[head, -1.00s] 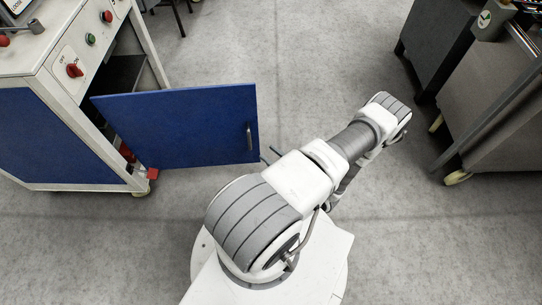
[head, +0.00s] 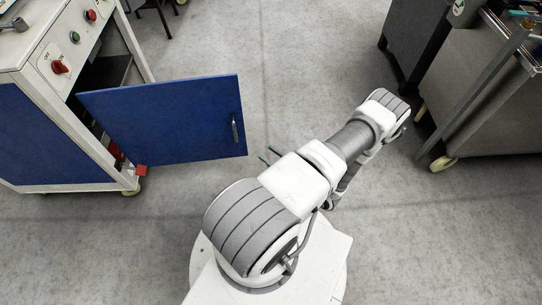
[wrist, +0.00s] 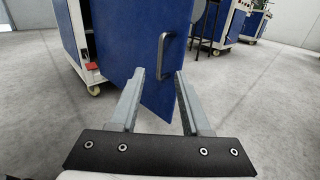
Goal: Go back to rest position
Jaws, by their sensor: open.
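In the wrist view my gripper (wrist: 160,80) is open, with its two grey fingers apart and nothing between them. In the head view my arm is folded over my base, and only the fingertips (head: 268,156) show beside it, to the right of the blue door. The blue cabinet door (head: 165,120) stands swung open, with its dark handle (head: 234,128) near the free edge. In the wrist view the door (wrist: 120,40) and its handle (wrist: 165,55) lie beyond the fingertips. My gripper does not hold the handle.
The white and blue cabinet (head: 45,120) with red and green buttons stands at the left, on casters. Grey cabinets or carts (head: 485,110) stand at the right. The grey floor (head: 310,50) between them is clear.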

